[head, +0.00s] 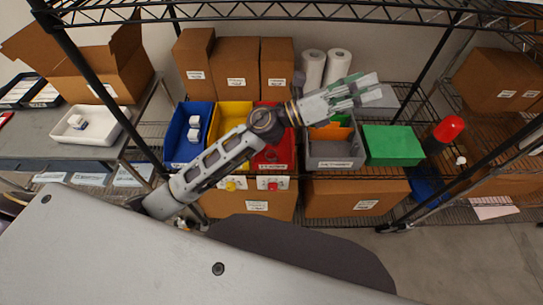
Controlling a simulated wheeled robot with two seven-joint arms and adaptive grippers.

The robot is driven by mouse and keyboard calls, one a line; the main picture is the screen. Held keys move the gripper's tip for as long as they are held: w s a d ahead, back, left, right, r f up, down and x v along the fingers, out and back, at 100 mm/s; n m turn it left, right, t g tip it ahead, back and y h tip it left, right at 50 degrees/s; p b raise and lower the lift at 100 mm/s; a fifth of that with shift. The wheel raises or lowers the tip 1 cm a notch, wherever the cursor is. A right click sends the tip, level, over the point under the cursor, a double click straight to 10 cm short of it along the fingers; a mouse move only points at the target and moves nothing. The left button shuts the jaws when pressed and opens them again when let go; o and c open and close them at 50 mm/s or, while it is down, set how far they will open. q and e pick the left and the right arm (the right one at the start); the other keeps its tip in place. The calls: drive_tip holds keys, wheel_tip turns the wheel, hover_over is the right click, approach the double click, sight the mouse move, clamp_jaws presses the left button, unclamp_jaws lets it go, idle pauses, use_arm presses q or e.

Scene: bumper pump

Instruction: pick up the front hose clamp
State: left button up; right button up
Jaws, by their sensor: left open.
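My left arm reaches in from the left across the shelf. Its gripper (370,88) is open, with nothing seen between its fingers, above and behind the grey bin (336,163). I cannot make out a hose clamp in this view. The grey bin has orange and green pieces at its back and a label on its front. The blue bin (172,148), yellow bin (232,108) and red bin (270,160) stand left of it. My arm hides parts of the yellow and red bins. My right gripper is not in view.
A green box (392,145) stands right of the grey bin, near a red-topped dark cylinder (445,132). Cardboard boxes (236,68) and white paper rolls (337,66) stand behind. Dark rack posts (437,65) frame the shelf. A white tray (75,137) sits on the left table.

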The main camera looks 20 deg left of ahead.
use_arm(q)
drive_tip(key=s+d+f+m+g+y, duration=0.35)
drive_tip(key=f+m+g, duration=0.5)
drive_tip(key=m, duration=0.35)
drive_tip(key=a+f+m+g+y, duration=0.25)
drive_tip(key=f+m+y, duration=0.2)
drive_tip(key=f, duration=0.35)
drive_tip(key=w+a+f+m+y, duration=0.1)
drive_tip(key=w+a+f+y, duration=0.2)
drive_tip(key=a+y, duration=0.3)
drive_tip(key=w+a+f+m+t+y, duration=0.1)
drive_tip(key=a+y, duration=0.5)
drive_tip(key=a, duration=0.9)
wheel_tip(320, 180, down, 2)
drive_tip(key=shift+w+a+f+m, duration=0.15)
drive_tip(key=shift+w+a+m, duration=0.4)
drive_tip(key=shift+w, duration=0.65)
drive_tip(key=shift+d+f, duration=0.1)
drive_tip(key=shift+d, duration=0.1)
